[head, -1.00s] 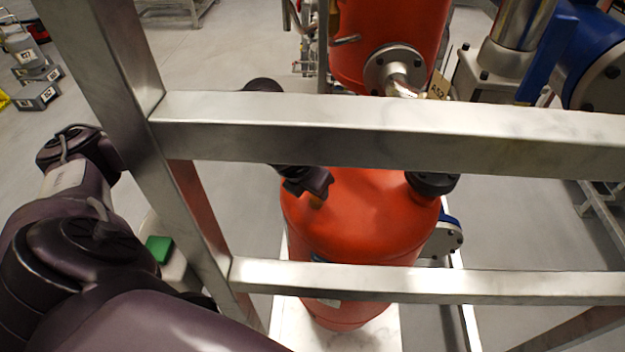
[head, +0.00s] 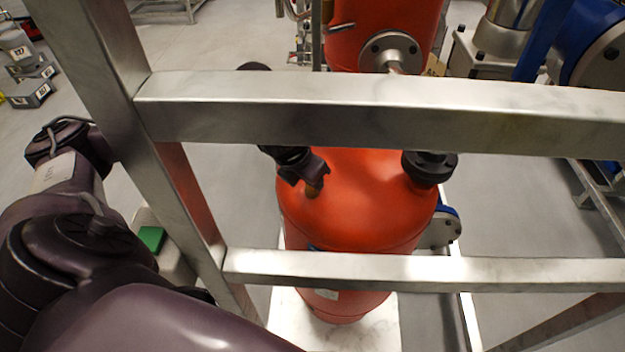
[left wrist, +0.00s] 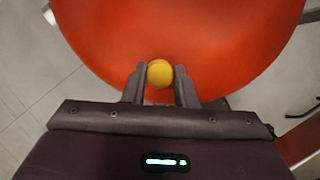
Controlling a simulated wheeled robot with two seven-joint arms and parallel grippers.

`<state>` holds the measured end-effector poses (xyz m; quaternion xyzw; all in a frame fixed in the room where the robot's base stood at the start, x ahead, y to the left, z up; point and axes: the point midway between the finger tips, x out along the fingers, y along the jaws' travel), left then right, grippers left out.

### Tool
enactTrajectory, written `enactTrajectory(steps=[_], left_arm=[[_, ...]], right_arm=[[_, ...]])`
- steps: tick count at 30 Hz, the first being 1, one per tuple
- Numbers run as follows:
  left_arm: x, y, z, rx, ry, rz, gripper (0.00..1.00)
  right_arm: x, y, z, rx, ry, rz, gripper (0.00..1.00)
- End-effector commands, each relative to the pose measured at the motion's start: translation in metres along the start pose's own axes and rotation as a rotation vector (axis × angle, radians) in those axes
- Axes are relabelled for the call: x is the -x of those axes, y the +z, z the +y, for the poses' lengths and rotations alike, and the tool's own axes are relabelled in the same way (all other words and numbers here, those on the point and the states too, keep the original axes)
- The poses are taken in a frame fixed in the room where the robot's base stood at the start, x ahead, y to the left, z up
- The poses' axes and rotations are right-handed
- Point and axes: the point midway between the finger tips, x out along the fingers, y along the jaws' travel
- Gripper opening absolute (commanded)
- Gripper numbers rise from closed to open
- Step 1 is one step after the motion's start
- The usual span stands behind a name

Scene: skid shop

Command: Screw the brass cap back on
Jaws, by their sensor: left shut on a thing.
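The brass cap (head: 313,188) is a small yellow-brown piece at the top left of the red tank (head: 365,205). In the left wrist view the cap (left wrist: 160,74) shows as a round yellow disc between the two dark fingers. My left gripper (head: 315,180) is shut on it, close over the tank's domed top. The cap's underside and any thread or port below it are hidden, so I cannot tell how it is seated. My right gripper is not in view.
A metal frame with an upper rail (head: 390,112) and a lower rail (head: 420,270) stands between the camera and the tank. A dark flange (head: 430,166) sits at the tank's top right. Another red vessel (head: 385,25) stands behind. Grey weights (head: 30,94) lie on the floor at left.

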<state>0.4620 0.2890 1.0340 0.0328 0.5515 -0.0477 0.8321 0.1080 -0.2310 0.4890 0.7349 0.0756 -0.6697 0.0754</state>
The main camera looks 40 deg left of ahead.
Motion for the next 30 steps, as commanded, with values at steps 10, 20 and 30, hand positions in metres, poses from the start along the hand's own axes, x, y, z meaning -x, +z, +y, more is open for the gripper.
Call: enactTrajectory(steps=[10,20,30], left_arm=[[-0.002,0.0,0.009,-0.121,-0.031,0.0,0.0],[-0.001,0.0,0.009,-0.271,-0.094,0.001,0.0],[-0.002,0.0,0.008,-0.514,-0.2,0.002,0.0]], right_arm=[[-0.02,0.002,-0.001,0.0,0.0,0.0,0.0],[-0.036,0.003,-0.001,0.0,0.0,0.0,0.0],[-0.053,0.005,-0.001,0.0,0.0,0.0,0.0]])
